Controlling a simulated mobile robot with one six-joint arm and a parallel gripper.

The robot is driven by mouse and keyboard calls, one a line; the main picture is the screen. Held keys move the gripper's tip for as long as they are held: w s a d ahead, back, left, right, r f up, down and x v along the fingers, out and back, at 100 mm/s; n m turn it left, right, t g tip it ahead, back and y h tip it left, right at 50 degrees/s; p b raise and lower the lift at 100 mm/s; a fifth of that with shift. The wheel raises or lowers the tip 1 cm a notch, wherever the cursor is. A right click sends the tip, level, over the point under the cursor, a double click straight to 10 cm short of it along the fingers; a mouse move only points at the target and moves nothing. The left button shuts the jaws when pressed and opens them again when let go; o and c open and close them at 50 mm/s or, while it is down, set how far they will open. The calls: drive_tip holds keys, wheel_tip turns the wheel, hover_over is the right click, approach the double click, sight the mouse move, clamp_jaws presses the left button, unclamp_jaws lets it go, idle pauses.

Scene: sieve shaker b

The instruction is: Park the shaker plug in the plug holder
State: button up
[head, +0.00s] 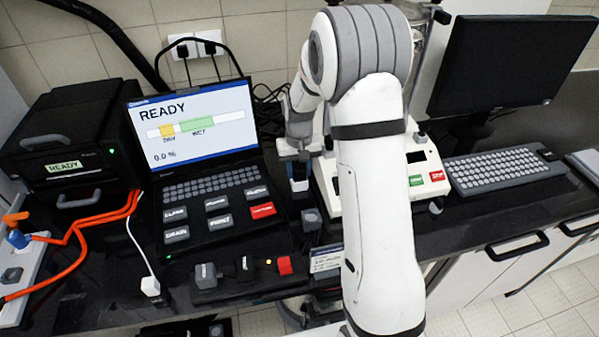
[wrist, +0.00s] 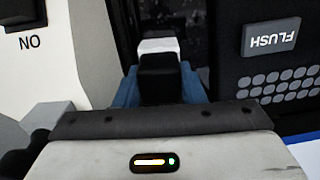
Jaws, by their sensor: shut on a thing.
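My gripper (head: 299,160) hangs over the bench between the laptop and the white shaker. Its blue fingers are shut on a dark plug with a white end (head: 299,185). In the wrist view the plug (wrist: 158,45) points away from my gripper (wrist: 160,80), held between both fingers. A small grey block (head: 312,220) sits on the bench just below and apart from the plug; I cannot tell for sure that it is the plug holder. The white shaker (head: 330,185) has a green and a red button and is partly hidden by my arm.
The laptop (head: 195,120) reading READY stands close on the left, with labelled keys such as FLUSH (wrist: 270,37). A small control strip with a red button (head: 284,265) and a label plate (head: 326,260) lie near the bench's front edge. A monitor (head: 510,60) and keyboard (head: 503,170) are right.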

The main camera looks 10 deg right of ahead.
sight(299, 166)
clamp_jaws()
drive_tip(key=shift+r, duration=0.15)
drive_tip(key=shift+r+p, duration=1.7)
drive_tip(key=shift+r, duration=1.15)
drive_tip(key=shift+r+p, duration=0.85)
drive_tip(key=shift+r, duration=0.7)
drive_tip(key=shift+s+f, duration=0.1)
drive_tip(key=s+f+b, duration=0.2)
drive_tip(key=s, duration=1.1)
drive_tip(key=shift+s+b, duration=0.35)
drive_tip(key=shift+s, duration=0.05)
